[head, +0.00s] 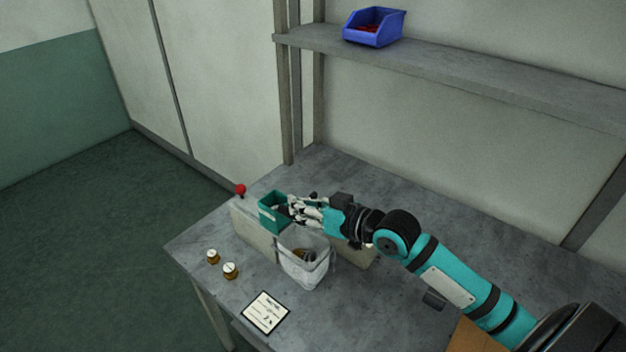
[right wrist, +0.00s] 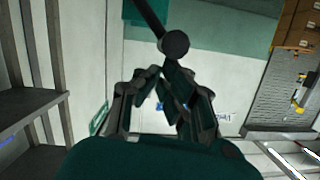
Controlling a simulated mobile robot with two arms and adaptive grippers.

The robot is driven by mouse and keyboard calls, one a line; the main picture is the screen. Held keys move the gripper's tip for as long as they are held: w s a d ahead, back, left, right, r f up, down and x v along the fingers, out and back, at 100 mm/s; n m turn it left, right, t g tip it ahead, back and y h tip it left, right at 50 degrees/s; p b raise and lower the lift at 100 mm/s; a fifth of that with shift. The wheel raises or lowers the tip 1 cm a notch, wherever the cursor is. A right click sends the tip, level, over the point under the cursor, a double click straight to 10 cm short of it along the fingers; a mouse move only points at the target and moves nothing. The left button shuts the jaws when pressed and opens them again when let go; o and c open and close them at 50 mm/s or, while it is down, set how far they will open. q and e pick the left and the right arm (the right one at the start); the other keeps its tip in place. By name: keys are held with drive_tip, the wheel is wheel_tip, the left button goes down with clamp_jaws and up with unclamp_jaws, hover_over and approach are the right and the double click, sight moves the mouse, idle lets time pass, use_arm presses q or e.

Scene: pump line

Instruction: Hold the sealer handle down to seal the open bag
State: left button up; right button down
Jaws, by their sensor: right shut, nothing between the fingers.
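The sealer (head: 254,232) is a long beige body on the grey table. A clear bag (head: 303,268) stands against its front, its top open, with brownish parts inside. My right gripper (head: 292,211) is above the sealer, fingers shut and empty, beside a teal box-like part (head: 271,218). In the right wrist view the shut fingers (right wrist: 168,84) are close to a dark ball (right wrist: 175,45) on a black rod, likely the handle's knob. I cannot tell whether they touch. My left gripper is not in view.
A red ball (head: 240,190) shows beyond the sealer's left end. Two small brass-coloured parts (head: 213,257) (head: 231,270) and a printed card (head: 265,312) lie at the table's left front. A blue bin (head: 374,27) sits on the shelf (head: 470,70). The back of the table is clear.

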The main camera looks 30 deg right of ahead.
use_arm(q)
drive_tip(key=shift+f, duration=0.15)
use_arm(e)
drive_tip(key=s+a+f+n+h, duration=0.1)
drive_tip(key=a+f+n, duration=0.1)
drive_tip(key=f, duration=0.5)
drive_tip(key=shift+s+a, duration=0.3)
drive_tip(key=shift+a, duration=0.5)
use_arm(q)
drive_tip(key=shift+b, duration=0.3)
use_arm(e)
drive_tip(key=shift+f, duration=0.1)
idle(0.4)
wheel_tip(320, 180, up, 5)
drive_tip(key=p, duration=0.5)
use_arm(q)
drive_tip(key=b, duration=0.1)
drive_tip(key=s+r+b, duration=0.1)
drive_tip(key=b, duration=0.1)
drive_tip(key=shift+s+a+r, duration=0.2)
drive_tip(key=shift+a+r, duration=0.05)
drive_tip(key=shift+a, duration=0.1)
use_arm(e)
drive_tip(key=a+f+v, duration=0.1)
drive_tip(key=v, duration=0.8)
drive_tip(key=shift+s+r, duration=0.15)
drive_tip(key=shift+s, duration=0.55)
